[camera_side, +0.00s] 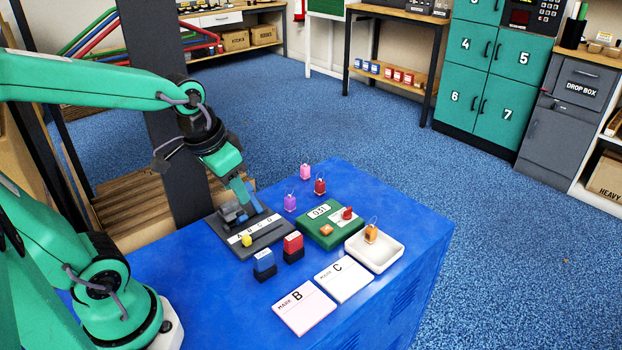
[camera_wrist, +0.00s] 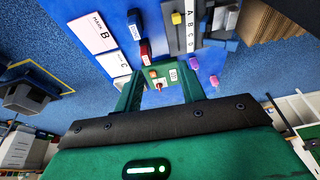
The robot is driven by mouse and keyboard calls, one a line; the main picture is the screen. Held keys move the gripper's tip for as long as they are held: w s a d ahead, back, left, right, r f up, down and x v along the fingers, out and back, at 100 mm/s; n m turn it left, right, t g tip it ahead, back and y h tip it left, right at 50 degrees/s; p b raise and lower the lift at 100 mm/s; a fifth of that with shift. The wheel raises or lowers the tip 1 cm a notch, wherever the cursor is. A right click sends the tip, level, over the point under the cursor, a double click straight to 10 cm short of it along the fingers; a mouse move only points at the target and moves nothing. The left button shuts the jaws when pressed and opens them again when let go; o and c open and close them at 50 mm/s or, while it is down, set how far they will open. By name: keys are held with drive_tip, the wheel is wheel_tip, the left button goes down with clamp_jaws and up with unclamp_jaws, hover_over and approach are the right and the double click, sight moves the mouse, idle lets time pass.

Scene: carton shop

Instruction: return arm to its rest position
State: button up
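My arm reaches over the blue table (camera_side: 400,225) from the left in the side view. My gripper (camera_side: 247,197) is low over the dark rack marked A B C D (camera_side: 270,241), where blue and grey parts crowd together; whether it touches them I cannot tell. In the wrist view the two green fingers of my gripper (camera_wrist: 160,94) stand apart, with nothing held between them. The green scale (camera_wrist: 160,75) shows beyond the gap. The yellow piece (camera_side: 246,241) sits on the rack.
A red stamp (camera_side: 293,244) and a blue stamp (camera_side: 264,262) stand before the rack. Cards B (camera_side: 304,308) and C (camera_side: 344,279) lie in front. A white tray (camera_side: 391,252) holds an orange tagged item. Purple (camera_side: 290,203), pink (camera_side: 305,172) and red (camera_side: 320,187) tagged items stand behind.

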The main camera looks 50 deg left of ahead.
drive_tip(key=s+d+r+t, duration=0.2)
drive_tip(key=s+r, duration=0.1)
drive_tip(key=r, duration=0.1)
drive_tip(key=shift+s+d, duration=0.3)
drive_tip(key=shift+s, duration=0.1)
